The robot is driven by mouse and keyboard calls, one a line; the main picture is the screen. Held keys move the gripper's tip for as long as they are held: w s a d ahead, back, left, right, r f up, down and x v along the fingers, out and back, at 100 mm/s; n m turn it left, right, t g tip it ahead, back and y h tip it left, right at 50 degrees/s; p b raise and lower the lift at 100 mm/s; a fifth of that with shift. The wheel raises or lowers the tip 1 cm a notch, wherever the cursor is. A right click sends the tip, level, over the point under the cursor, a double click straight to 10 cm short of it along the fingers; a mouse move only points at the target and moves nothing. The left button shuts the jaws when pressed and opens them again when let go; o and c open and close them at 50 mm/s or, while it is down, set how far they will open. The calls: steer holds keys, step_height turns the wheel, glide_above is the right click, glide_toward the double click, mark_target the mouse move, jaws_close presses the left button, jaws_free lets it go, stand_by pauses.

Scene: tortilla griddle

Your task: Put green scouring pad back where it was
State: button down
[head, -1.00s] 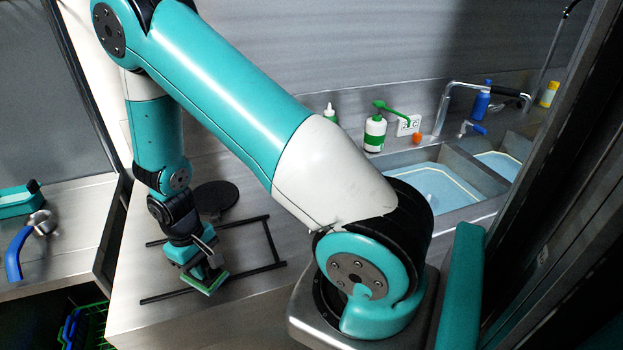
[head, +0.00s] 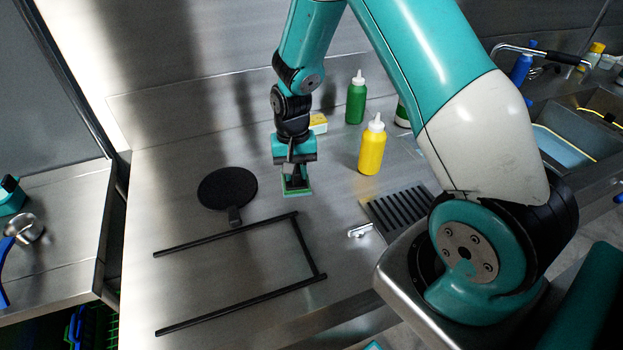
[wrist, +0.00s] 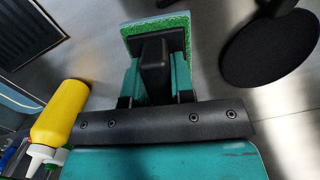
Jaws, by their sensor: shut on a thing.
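The green scouring pad (head: 297,192) is held by my gripper (head: 295,178) above the steel counter, to the right of the round black griddle. In the wrist view the pad (wrist: 172,24) shows as a rough green edge with a paler face, past the dark finger of my gripper (wrist: 158,60). My gripper is shut on it.
A black round griddle (head: 227,187) and a black rail frame (head: 312,258) lie on the counter. A yellow bottle (head: 371,148), a green bottle (head: 356,99) and a ridged dark grate (head: 397,208) stand or lie to the right. Bare counter (head: 170,165) is at left.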

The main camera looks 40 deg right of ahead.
steer(key=w+d+r+m+t+b, duration=0.1)
steer(key=w+d+r+m+b, duration=0.45)
steer(key=r+m, duration=0.8)
steer(key=f+p, duration=0.2)
steer(key=f, duration=0.5)
steer(key=d+f+m+p, duration=0.1)
steer(key=f+p, duration=0.1)
steer(key=f, duration=0.5)
steer(key=d+f+m+p, duration=0.1)
steer(key=f+p, duration=0.1)
steer(key=f, duration=0.4)
steer(key=shift+w+f+y, duration=0.3)
steer(key=shift+f+y, duration=0.1)
steer(key=shift+f, duration=0.15)
steer(key=c, duration=1)
jaws_free()
